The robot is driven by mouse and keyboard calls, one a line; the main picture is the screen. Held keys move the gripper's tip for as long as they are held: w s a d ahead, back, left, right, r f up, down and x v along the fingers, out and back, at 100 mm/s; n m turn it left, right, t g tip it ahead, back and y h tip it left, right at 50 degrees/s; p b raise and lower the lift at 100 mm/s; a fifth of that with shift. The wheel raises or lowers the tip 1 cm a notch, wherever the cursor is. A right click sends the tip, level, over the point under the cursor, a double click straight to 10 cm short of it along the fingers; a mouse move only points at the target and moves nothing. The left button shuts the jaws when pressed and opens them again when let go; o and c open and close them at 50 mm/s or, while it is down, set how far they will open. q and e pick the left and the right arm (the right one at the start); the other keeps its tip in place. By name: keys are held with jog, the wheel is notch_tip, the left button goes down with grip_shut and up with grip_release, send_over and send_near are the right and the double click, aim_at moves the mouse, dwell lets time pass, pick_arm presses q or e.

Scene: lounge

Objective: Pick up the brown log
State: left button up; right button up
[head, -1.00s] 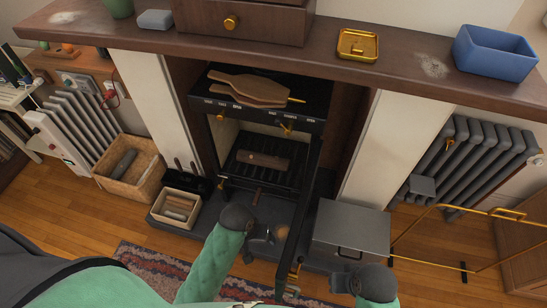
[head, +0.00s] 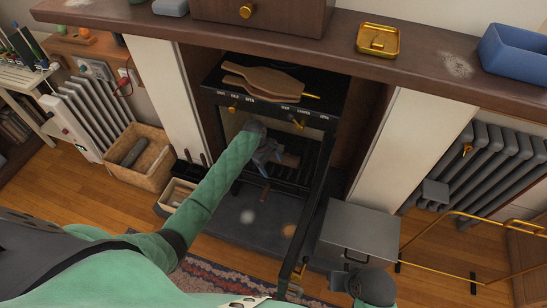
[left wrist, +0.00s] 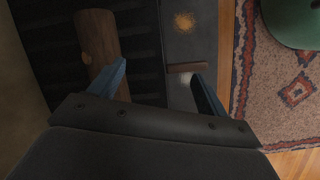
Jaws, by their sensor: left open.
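The brown log (head: 291,160) lies on the black grate inside the open stove, partly hidden by my left gripper in the head view. My left gripper (head: 268,152) is inside the stove opening, open and close to the log. In the left wrist view, the log (left wrist: 97,40) shows at the upper left, with its lower end beside the left finger. The gap between the open fingers (left wrist: 158,88) appears empty, and the log is not between them as far as I can see. My right gripper (head: 345,283) is low at the bottom right, its jaws unclear.
The stove's open door (head: 312,205) stands right of my left arm. A grey metal box (head: 360,236) stands right on the hearth. Wicker basket (head: 153,160) stands left. Wooden boards (head: 262,84) lie on the stove top.

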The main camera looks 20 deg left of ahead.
pick_arm(q)
jog(key=w+a+n, duration=0.1)
jog(key=w, duration=0.1)
jog(key=w+a+r+n, duration=0.1)
jog(key=w+a, duration=0.1)
jog(key=w, duration=0.1)
jog(key=w+a+n, duration=0.1)
jog(key=w+n, duration=0.1)
jog(key=w, duration=0.1)
jog(key=shift+w+a+r, duration=0.1)
jog(key=shift+a+r, duration=0.15)
jog(key=shift+r, duration=0.1)
jog(key=shift+h, duration=0.3)
jog(key=shift+w+a+x, duration=0.1)
jog(key=shift+w+x, duration=0.05)
jog(key=shift+x, duration=1.1)
jog(key=shift+w+a+x, duration=0.1)
jog(key=shift+w+x, duration=0.05)
jog(key=shift+x, duration=1.15)
jog(key=shift+w+a+x, duration=0.1)
jog(key=shift+w+x, duration=0.05)
jog(key=shift+x, duration=1.1)
jog(key=c, duration=1.3)
jog(key=shift+c, duration=0.2)
